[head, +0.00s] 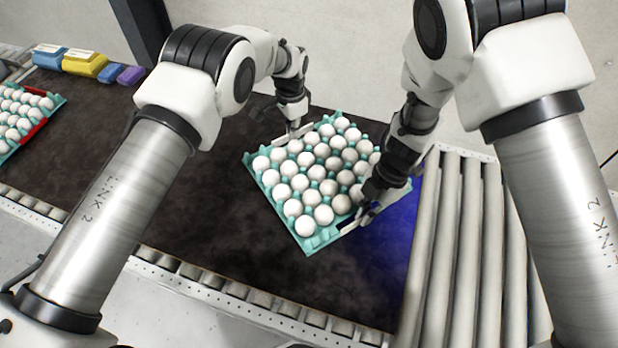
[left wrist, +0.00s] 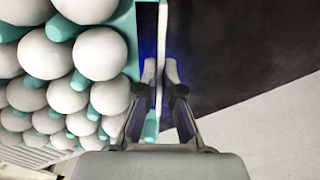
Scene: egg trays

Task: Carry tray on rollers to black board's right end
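A teal egg tray (head: 307,243) full of white eggs is over the right part of the black board (head: 200,215), turned at an angle. I cannot tell whether it touches the board. My left gripper (head: 294,131) is at its far left edge; in the left wrist view its fingers (left wrist: 160,85) close on both sides of the tray's thin edge, with eggs to the left. My right gripper (head: 362,214) is at the near right edge, its fingers along the rim and partly hidden by its own body. A blue patch (head: 393,240) shows on the board's right end, partly covered by the tray.
Rollers (head: 465,235) lie right of the board, with a rail of small rollers (head: 230,285) along its near side. Another egg tray (head: 38,122) stands at the far left. Yellow (head: 84,63) and blue (head: 50,57) packs lie at the back left. The board's middle is bare.

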